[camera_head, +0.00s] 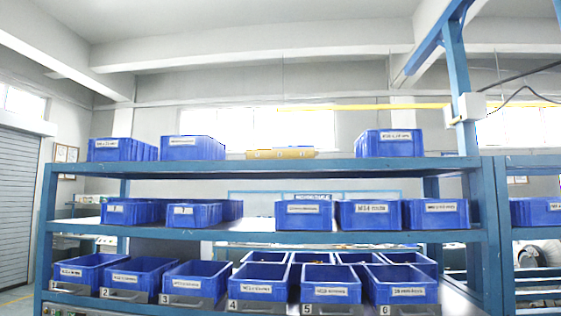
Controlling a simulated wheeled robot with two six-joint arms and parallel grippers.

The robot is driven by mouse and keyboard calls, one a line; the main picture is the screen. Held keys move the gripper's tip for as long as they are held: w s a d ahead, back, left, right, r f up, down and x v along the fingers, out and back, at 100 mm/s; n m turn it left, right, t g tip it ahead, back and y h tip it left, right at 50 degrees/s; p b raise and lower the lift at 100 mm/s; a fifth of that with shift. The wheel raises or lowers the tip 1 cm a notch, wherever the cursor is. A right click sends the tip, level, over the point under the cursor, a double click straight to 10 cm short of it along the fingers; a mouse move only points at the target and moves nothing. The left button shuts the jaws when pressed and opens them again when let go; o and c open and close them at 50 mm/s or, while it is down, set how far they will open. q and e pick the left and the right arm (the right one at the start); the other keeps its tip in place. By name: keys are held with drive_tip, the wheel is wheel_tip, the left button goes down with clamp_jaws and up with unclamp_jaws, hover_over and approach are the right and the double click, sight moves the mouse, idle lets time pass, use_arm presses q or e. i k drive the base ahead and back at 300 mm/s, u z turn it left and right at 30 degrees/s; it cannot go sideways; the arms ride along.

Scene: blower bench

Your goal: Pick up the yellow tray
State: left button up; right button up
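A yellow-orange tray (282,154) sits on the top shelf of the blue rack, near the middle. I see only its front side, which has small light marks; its inside is hidden at this height. There is clear shelf on its right, and a blue bin (196,148) stands to its left with a small gap. Neither of my grippers is in this view.
The blue rack's top shelf (260,172) also holds a blue bin (388,143) at right and blue bins (122,150) at far left. Blue bins (303,215) line the middle shelf. Numbered bins (257,291) fill the bottom shelf. A blue post (459,90) rises at right.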

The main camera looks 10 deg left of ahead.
sight(289, 153)
drive_tip(key=k, duration=0.4)
drive_tip(key=u, duration=0.9)
drive_tip(key=i, duration=0.8)
drive_tip(key=z, duration=0.55)
drive_tip(key=i, duration=0.65)
drive_tip(key=z, duration=0.65)
